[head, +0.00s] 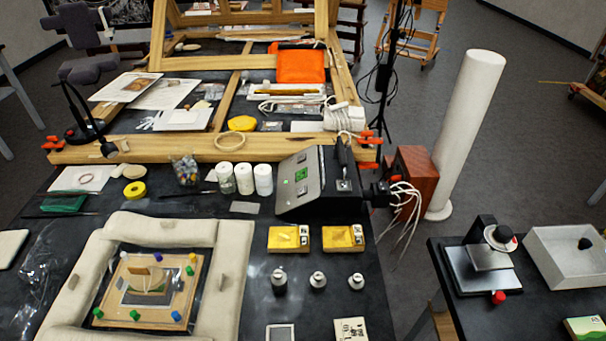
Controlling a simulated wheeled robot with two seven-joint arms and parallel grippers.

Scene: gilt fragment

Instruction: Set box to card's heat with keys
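The box (323,205) is a black unit with a sloped grey front panel, standing right of centre on the dark table. A small lit green display (301,175) and small marks that look like keys (302,188) show on the panel; the reading is too small to tell. Neither of my grippers is in view.
A dark tool with a cable (343,158) stands at the box's right. White jars (263,179) stand left of it. A cushioned frame (221,270) surrounds a gilt panel (190,290).

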